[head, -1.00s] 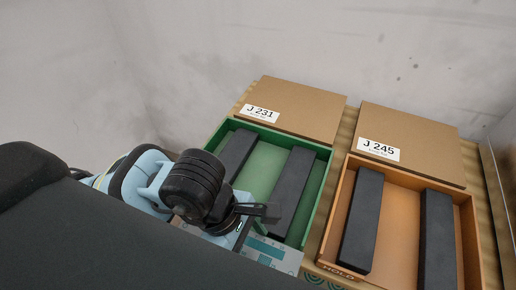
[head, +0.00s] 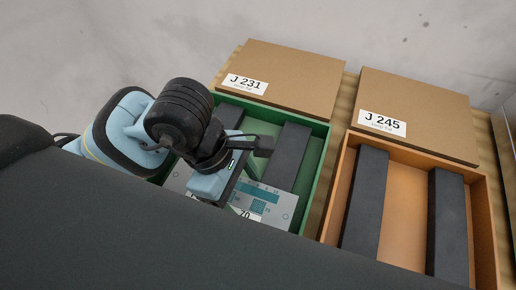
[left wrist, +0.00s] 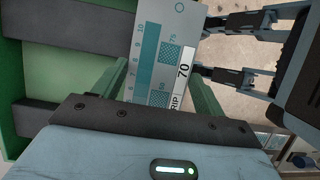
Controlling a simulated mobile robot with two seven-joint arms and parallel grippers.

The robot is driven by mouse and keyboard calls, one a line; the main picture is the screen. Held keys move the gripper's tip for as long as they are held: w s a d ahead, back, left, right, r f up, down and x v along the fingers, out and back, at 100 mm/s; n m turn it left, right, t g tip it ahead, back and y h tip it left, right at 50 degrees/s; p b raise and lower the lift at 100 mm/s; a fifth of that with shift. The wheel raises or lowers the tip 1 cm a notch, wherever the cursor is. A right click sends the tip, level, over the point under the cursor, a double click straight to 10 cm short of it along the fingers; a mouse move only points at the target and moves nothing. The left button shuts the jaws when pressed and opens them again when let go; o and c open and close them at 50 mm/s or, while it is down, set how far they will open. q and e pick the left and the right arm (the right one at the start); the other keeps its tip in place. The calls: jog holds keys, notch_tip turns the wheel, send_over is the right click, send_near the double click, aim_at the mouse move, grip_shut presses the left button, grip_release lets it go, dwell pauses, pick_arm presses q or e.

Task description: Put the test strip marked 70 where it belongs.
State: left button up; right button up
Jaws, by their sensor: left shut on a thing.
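The test strip marked 70 (head: 268,202) is a pale grey plate with teal blocks, over the near end of the green tray (head: 318,190). It also shows in the left wrist view (left wrist: 182,35), where 70 can be read. My left gripper (head: 241,188) is shut on the strip, its green fingers at the strip's two edges in the left wrist view (left wrist: 160,76). I cannot tell whether the strip touches the tray. My right gripper (left wrist: 208,47) shows only in the left wrist view, with its two dark fingers apart and nothing seen between them.
The green tray holds two dark bars (head: 288,150) and stands before a brown lid marked J 231 (head: 285,75). To the right, an orange tray (head: 408,190) with two dark bars (head: 364,200) stands before a lid marked J 245 (head: 420,105). My dark body hides the front.

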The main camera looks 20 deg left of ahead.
pick_arm(q)
jog(key=w, duration=0.6)
jog(key=w+a, duration=0.1)
jog(key=w, duration=0.3)
jog(key=shift+f+p, duration=0.15)
jog(key=shift+p, duration=0.25)
jog(key=shift+w+a, duration=0.1)
jog(key=shift+w, duration=0.25)
jog(key=shift+w+f, duration=0.2)
jog(key=shift+w, duration=0.1)
notch_tip(320, 180, down, 3)
jog(key=shift+f, duration=0.1)
pick_arm(e)
jog(key=shift+w+a+r, duration=0.1)
jog(key=shift+w+r, duration=0.65)
jog(key=shift+r, duration=0.1)
pick_arm(q)
jog(key=shift+f, duration=0.1)
jog(key=shift+f, duration=0.1)
jog(key=o, duration=0.9)
pick_arm(e)
jog(key=shift+w+r+t, duration=0.1)
jog(key=shift+w+t, duration=0.2)
jog(key=shift+w, duration=0.05)
pick_arm(q)
jog(key=shift+o, duration=0.2)
